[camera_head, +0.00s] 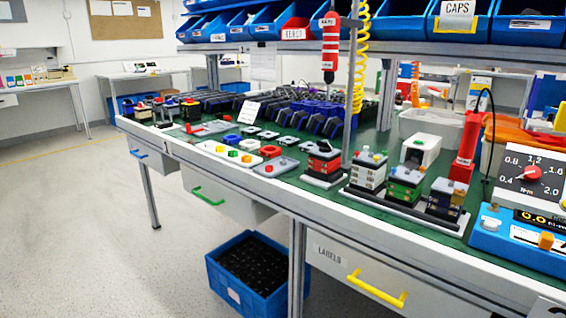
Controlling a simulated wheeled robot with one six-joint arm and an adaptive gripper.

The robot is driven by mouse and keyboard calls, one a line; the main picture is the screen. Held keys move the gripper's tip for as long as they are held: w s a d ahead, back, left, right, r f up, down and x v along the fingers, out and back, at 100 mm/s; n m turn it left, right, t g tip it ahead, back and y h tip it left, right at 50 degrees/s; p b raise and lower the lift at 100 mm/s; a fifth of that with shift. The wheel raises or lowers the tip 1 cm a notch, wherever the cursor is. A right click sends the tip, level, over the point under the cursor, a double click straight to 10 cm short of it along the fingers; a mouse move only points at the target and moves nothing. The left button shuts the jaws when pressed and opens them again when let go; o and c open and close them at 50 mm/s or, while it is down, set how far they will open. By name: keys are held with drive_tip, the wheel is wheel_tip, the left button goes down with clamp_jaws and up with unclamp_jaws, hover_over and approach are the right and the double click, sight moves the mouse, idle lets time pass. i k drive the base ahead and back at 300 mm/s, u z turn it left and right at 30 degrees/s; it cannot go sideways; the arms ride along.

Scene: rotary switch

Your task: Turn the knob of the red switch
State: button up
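A small switch with a red body (324,165) stands on a dark base near the front edge of the green-topped workbench (300,195). A dark knob (323,147) sits on its top; the way it points is too small to tell. My gripper is not in this view, and nothing of my arm shows near the switch.
White (368,172), green (405,183) and dark (446,197) switch units stand to its right. A red upright tool (466,146) and a blue meter (515,235) are farther right. A red screwdriver (330,47) hangs above by a metal post (354,90). Floor at left is clear.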

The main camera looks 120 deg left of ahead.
sight(323, 147)
drive_tip(key=u, duration=3.95)
drive_tip(key=k, duration=0.95)
drive_tip(key=u, duration=1.05)
drive_tip(key=i, duration=1.7)
drive_tip(key=z, duration=0.95)
drive_tip(key=i, duration=1)
drive_tip(key=z, duration=1.2)
drive_tip(key=i, duration=0.35)
drive_tip(key=z, duration=0.35)
